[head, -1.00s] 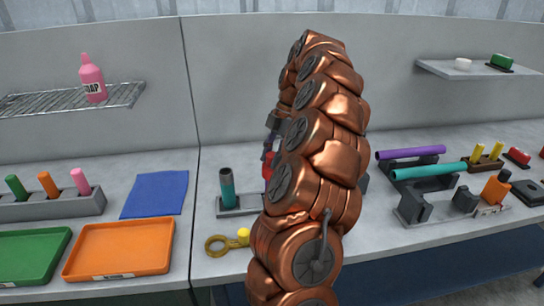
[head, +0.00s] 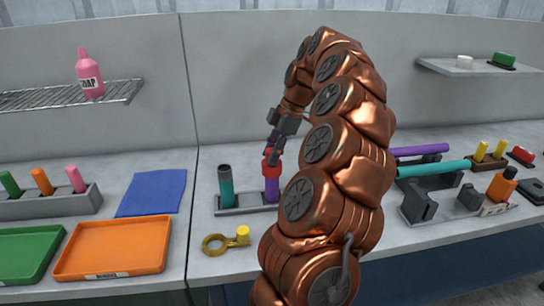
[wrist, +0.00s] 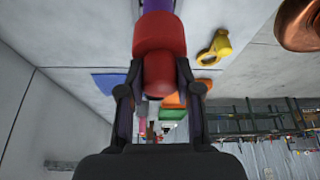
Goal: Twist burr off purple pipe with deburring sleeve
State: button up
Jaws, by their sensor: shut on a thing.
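The deburring sleeve (head: 272,157) is a short red cylinder. In the head view it sits at the top end of an upright purple pipe (head: 272,188), in line with it. My gripper (head: 275,147) is above the pipe and shut on the sleeve. In the wrist view the red sleeve (wrist: 160,48) shows between the two dark fingers (wrist: 159,95), with the purple pipe (wrist: 158,5) directly beyond it. The pipe stands in a grey holder (head: 234,210) beside an upright teal pipe (head: 226,188). The burr cannot be made out; the sleeve hides the pipe's end.
A yellow ring-shaped tool (head: 216,244) lies in front of the holder. A blue cloth (head: 152,193) and an orange tray (head: 112,247) are to the left. Another purple pipe (head: 420,150) and a teal pipe (head: 433,169) lie on supports at right. My arm covers the middle.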

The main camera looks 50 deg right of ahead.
jog(key=shift+f+m+t+h+b, duration=0.15)
jog(key=shift+m+t+h+b, duration=0.4)
jog(key=shift+m+b, duration=1.25)
jog(key=shift+m+t+h+b, duration=0.4)
jog(key=shift+m+b, duration=0.55)
jog(key=shift+m, duration=0.55)
jog(key=shift+r, duration=0.2)
jog(key=shift+w+n+p, duration=0.1)
jog(key=shift+n+p, duration=0.35)
jog(key=shift+n, duration=0.15)
jog(key=shift+n+g+y+p, duration=0.4)
jog(key=shift+n+p, duration=0.25)
jog(key=shift+n, duration=0.45)
jog(key=shift+n+g+y+p, duration=0.3)
jog(key=shift+n+p, duration=0.35)
jog(key=shift+n, duration=0.45)
jog(key=shift+n+g+y+p, duration=0.25)
jog(key=shift+n+g+p, duration=0.25)
jog(key=shift+n+p, duration=0.65)
jog(key=shift+n+g+y+p, duration=0.2)
jog(key=shift+n+g+p, duration=0.25)
jog(key=shift+n+p, duration=0.7)
jog(key=shift+n, duration=0.5)
jog(key=shift+f+m+b, duration=0.15)
jog(key=shift+m+b, duration=0.15)
jog(key=shift+b, duration=0.25)
